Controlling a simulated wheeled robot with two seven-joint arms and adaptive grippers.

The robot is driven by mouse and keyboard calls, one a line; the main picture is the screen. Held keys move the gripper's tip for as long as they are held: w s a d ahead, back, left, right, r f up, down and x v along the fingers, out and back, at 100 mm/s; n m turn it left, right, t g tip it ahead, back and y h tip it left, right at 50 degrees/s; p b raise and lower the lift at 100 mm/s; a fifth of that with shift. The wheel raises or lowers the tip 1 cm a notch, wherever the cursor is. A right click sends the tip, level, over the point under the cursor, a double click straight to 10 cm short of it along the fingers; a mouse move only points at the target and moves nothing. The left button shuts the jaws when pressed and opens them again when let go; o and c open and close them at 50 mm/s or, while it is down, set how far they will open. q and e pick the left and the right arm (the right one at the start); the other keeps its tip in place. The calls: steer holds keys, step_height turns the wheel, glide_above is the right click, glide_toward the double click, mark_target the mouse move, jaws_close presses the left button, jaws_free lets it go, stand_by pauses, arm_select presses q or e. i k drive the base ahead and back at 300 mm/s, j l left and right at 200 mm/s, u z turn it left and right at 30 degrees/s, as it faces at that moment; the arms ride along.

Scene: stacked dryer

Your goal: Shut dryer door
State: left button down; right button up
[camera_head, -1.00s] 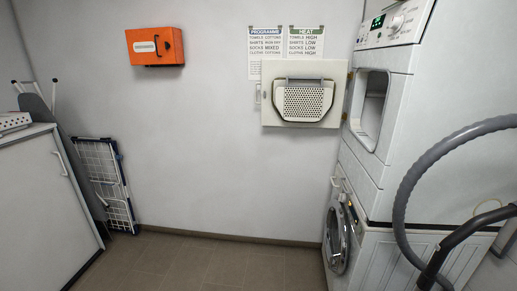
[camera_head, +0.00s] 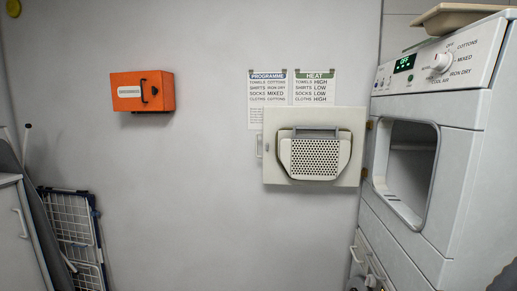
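The dryer (camera_head: 465,175) stands at the right, stacked on a lower machine. Its front opening (camera_head: 408,165) is uncovered and its inside shows as an empty grey cavity. The dryer door (camera_head: 355,125) stands wide open, swung out to the left of the opening, with its inner side facing me. A perforated grey-white panel with a handle (camera_head: 315,157) is on the door's inner side. The door's hinge side is at its right, by the dryer's front edge. Neither of my grippers shows in this view.
An orange box (camera_head: 142,92) is on the back wall at the left. Programme and heat charts (camera_head: 268,90) hang behind the door. A drying rack (camera_head: 78,235) leans at the lower left beside a white cabinet (camera_head: 15,235). A beige tray (camera_head: 470,17) sits on top of the dryer.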

mark_target(287, 160)
steer(key=i+j+z, duration=0.2)
steer(key=i, duration=0.25)
steer(key=i+z, duration=0.2)
steer(key=i, duration=0.2)
steer(key=i+j+z, duration=0.25)
steer(key=i, duration=0.15)
